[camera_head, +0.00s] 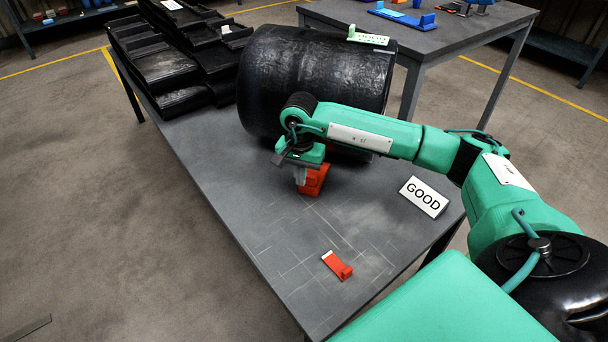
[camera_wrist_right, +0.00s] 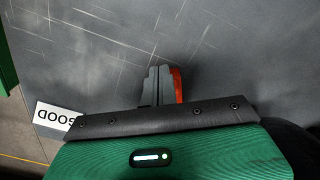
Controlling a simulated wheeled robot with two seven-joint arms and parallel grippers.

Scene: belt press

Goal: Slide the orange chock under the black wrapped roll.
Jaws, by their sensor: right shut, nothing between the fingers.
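The black wrapped roll (camera_head: 300,75) lies on its side on the grey table. An orange block that looks like the chock (camera_head: 317,180) is at the roll's near lower side, partly hidden by my right gripper. Whether it touches the roll I cannot tell. My right gripper (camera_head: 300,183) points down just left of the chock in the head view, shut and empty. In the right wrist view its closed fingers (camera_wrist_right: 157,80) have an orange strip of the chock (camera_wrist_right: 178,85) close on their right. My left gripper is not in view.
A smaller red-orange piece with a white end (camera_head: 337,265) lies on the near part of the table (camera_head: 245,215). Black trays (camera_head: 170,65) are stacked behind on the left. The near left tabletop is clear.

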